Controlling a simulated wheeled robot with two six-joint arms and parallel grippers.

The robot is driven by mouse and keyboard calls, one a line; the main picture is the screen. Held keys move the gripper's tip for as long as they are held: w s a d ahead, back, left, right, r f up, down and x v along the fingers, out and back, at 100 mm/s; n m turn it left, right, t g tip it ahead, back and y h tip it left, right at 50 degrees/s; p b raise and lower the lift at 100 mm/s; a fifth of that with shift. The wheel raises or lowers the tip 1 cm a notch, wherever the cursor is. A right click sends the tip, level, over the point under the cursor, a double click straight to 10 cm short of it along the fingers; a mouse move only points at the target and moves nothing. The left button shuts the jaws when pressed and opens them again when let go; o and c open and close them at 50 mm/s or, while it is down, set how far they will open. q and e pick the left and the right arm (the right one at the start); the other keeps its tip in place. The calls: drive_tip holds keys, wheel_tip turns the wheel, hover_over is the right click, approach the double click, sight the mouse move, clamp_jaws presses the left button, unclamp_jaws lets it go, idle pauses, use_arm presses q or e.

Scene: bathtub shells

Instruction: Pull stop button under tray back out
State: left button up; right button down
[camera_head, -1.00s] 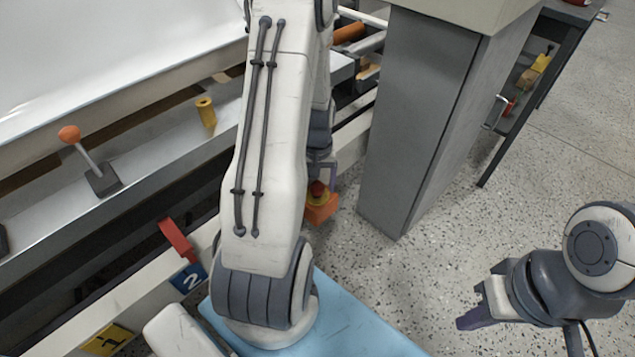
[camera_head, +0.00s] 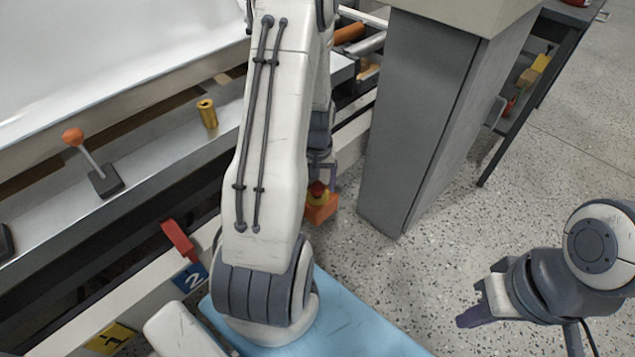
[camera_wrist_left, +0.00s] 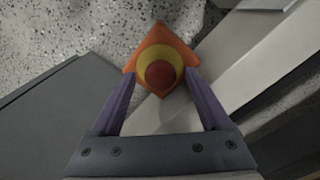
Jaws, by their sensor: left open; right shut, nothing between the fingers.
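The stop button (camera_head: 318,190) has a red cap on a yellow ring, set on an orange box (camera_head: 322,209). In the head view it sits below the tray edge, just right of my left arm. The left wrist view shows the red cap (camera_wrist_left: 159,75) from the front, between the two purple fingers of my left gripper (camera_wrist_left: 160,88). The fingers are open, one on each side of the button at its ring. I cannot tell whether they touch it. My left gripper is mostly hidden behind its arm in the head view. My right gripper (camera_head: 478,308) is shut and empty at the lower right.
A metal tray ledge (camera_head: 150,150) with an orange-knobbed lever (camera_head: 90,158) and a brass cylinder (camera_head: 207,113) runs along the left. A red handle (camera_head: 178,238) hangs below it. A grey cabinet (camera_head: 420,110) stands close right of the button. Speckled floor is free beyond.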

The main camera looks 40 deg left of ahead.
use_arm(q)
clamp_jaws()
drive_tip(key=shift+r, duration=0.15)
drive_tip(key=shift+r+p, duration=0.25)
drive_tip(key=shift+p, duration=0.15)
unclamp_jaws()
